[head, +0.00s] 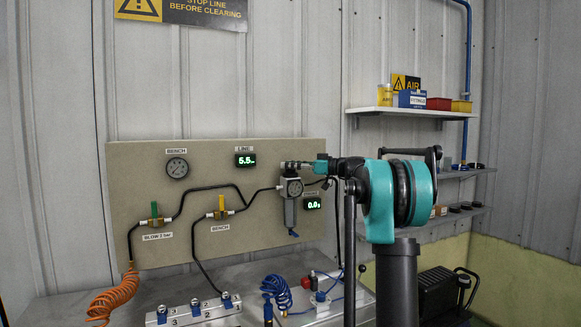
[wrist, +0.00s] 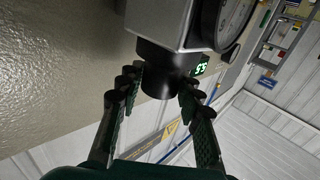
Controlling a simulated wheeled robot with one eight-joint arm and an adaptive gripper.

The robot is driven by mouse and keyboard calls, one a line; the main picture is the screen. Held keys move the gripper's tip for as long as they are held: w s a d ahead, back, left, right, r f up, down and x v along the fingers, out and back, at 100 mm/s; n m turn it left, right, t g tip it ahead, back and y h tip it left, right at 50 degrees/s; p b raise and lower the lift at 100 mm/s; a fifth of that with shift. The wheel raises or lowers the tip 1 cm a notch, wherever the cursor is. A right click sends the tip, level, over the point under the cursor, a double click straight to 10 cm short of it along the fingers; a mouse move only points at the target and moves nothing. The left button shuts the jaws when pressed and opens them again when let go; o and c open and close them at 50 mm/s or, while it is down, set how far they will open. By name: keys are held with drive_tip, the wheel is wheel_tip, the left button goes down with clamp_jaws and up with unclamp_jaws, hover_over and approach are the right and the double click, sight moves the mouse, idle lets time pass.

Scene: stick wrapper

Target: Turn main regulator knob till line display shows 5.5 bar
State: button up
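The main regulator (head: 291,187) is on the beige panel, with its round gauge on the front. In the wrist view its black knob (wrist: 160,72) sticks out from the grey body (wrist: 172,22). My gripper (head: 291,165) is at the regulator's top. In the wrist view its two dark fingers (wrist: 160,88) stand on either side of the knob, very close to it. I cannot tell whether they touch it. The line display (head: 245,160) reads 5.5 in green. It also shows, turned, in the wrist view (wrist: 201,66).
A second display (head: 313,203) below right of the regulator reads about 0.0. The bench gauge (head: 177,167), yellow valve (head: 221,207) and green valve (head: 154,214) share the panel. The bench below holds an orange coil hose (head: 112,299) and a blue one (head: 277,291). Shelves (head: 412,112) are at right.

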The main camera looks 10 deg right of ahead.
drive_tip(key=o, duration=0.3)
drive_tip(key=v, duration=1.2)
